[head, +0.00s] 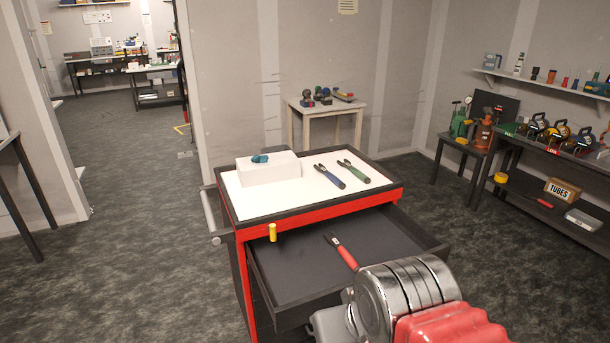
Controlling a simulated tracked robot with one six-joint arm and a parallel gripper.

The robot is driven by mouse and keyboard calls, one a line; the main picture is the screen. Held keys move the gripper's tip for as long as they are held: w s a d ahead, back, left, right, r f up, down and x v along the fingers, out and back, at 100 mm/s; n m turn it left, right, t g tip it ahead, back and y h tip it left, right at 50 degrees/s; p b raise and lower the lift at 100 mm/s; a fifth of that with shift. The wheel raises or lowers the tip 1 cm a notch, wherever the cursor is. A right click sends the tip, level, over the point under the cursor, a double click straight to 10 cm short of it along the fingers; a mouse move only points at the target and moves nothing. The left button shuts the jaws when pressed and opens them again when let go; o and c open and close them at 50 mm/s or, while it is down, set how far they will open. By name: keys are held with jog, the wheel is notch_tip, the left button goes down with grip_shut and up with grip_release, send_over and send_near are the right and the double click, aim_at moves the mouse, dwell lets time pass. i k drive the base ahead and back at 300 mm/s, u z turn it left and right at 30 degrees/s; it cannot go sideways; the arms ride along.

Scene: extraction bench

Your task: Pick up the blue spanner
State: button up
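The blue spanner (333,180) lies flat on the white top of a red-framed cart (330,209). Its handle is blue and its grey jaw end points to the back left. A green-handled spanner (354,171) lies beside it on the right, roughly parallel and apart from it. A red-handled spanner (345,255) lies in the cart's open drawer (290,301). My arm, chrome and red, fills the bottom right. The grey end of my gripper (328,323) shows low in front of the drawer, well below and nearer than the blue spanner. Its fingertips cannot be made out.
A white box (268,169) with a small teal object (259,158) on it stands left of the spanners. A yellow cylinder (273,232) stands at the drawer's back left. The open drawer juts out towards me. Tables with tools line the walls. The floor at left is clear.

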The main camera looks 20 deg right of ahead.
aim_at(334, 179)
jog(key=u, duration=0.5)
jog(key=i, duration=1.2)
jog(key=u, duration=0.05)
